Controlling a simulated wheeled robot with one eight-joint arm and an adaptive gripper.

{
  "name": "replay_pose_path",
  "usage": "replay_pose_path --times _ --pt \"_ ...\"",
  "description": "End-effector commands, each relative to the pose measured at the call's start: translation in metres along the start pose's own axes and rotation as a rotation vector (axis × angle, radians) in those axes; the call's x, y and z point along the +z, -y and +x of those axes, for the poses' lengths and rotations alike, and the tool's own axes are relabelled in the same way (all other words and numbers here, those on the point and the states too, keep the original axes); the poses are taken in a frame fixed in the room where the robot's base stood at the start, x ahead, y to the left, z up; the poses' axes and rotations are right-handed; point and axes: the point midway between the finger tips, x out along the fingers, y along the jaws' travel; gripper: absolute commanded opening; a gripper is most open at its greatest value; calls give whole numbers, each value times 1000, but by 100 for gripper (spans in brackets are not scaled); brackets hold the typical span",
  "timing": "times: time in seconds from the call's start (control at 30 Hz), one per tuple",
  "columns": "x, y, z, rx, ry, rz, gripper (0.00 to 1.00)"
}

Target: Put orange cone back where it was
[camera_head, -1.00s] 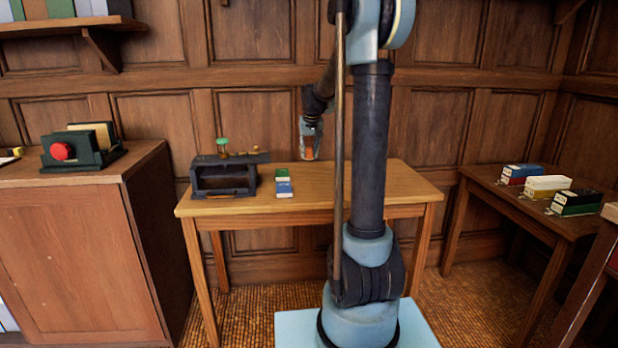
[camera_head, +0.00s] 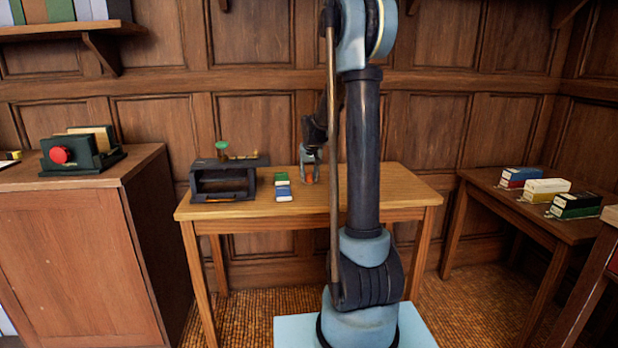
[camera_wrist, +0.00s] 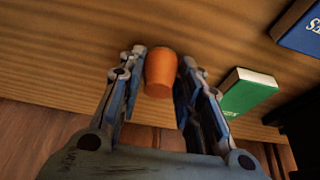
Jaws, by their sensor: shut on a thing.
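The orange cone (camera_wrist: 160,74) is between the two fingers of my gripper (camera_wrist: 163,70) in the wrist view, its rounded end showing past them. My gripper is shut on it. In the head view, my gripper (camera_head: 310,172) points down over the table at the middle, with a bit of the orange cone (camera_head: 309,175) low between the fingers. The wooden table (camera_head: 400,185) lies under it. Whether the cone touches the tabletop I cannot tell.
A green box (camera_head: 281,179) and a blue box (camera_head: 284,194) lie left of my gripper. A dark stand (camera_head: 222,184) with a green-topped item stands further left. The right part of the table is clear. Several boxes stand on the right side table (camera_head: 500,200).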

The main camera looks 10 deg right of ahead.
Motion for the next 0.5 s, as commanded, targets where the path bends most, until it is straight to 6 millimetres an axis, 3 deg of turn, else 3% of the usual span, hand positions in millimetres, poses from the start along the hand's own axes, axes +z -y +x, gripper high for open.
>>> replay_pose_path --times 0.1,0.13,0.2,0.5 --pt "0 0 1 0 0 0 5" --pt "0 0 1 0 0 0 36" --pt "0 0 1 0 0 0 52" --pt "0 1 1 0 0 -1 52"
